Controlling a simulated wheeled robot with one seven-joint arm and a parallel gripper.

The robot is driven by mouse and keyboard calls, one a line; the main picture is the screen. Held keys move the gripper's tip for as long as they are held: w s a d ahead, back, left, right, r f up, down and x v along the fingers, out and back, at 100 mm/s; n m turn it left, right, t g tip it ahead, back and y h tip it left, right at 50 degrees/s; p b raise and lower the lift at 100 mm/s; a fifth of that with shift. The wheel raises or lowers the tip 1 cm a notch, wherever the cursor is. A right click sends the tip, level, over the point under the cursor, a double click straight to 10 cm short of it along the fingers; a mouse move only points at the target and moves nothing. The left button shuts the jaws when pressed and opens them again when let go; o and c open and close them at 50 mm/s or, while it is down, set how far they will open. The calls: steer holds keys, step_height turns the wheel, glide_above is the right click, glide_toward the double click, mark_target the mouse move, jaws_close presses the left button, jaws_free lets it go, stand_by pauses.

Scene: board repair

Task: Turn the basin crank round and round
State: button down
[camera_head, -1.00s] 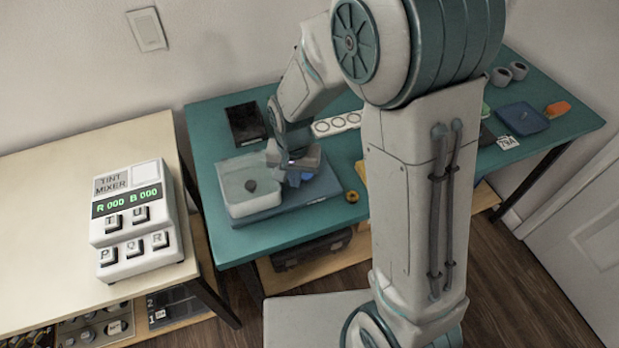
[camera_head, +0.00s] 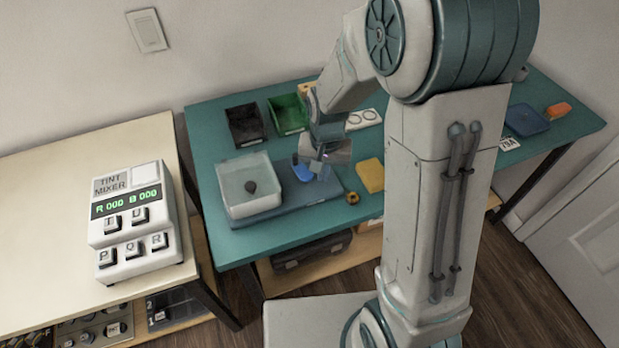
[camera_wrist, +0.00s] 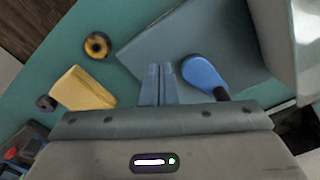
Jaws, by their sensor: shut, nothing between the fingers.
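The white basin (camera_head: 233,203) stands on a blue-grey base plate (camera_head: 318,190) on the teal table. It holds clear liquid and a small dark lump (camera_head: 251,187). The blue crank (camera_head: 302,171) is on the plate just right of the basin. In the wrist view the crank (camera_wrist: 201,73) is a rounded blue arm with a dark knob (camera_wrist: 221,94) at one end. My gripper (camera_head: 322,172) is right of the crank, above the plate. In the wrist view my gripper's two blue-grey fingers (camera_wrist: 158,72) are together and empty, apart from the crank.
A yellow block (camera_head: 370,175) and a yellow ring (camera_head: 352,198) lie right of the plate. A black bin (camera_head: 244,125) and a green bin (camera_head: 288,114) stand behind. The tint mixer (camera_head: 133,225) is on the pale table at left.

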steer(key=shift+r, duration=0.1)
steer(key=shift+r+p, duration=2.25)
steer(key=shift+r, duration=0.7)
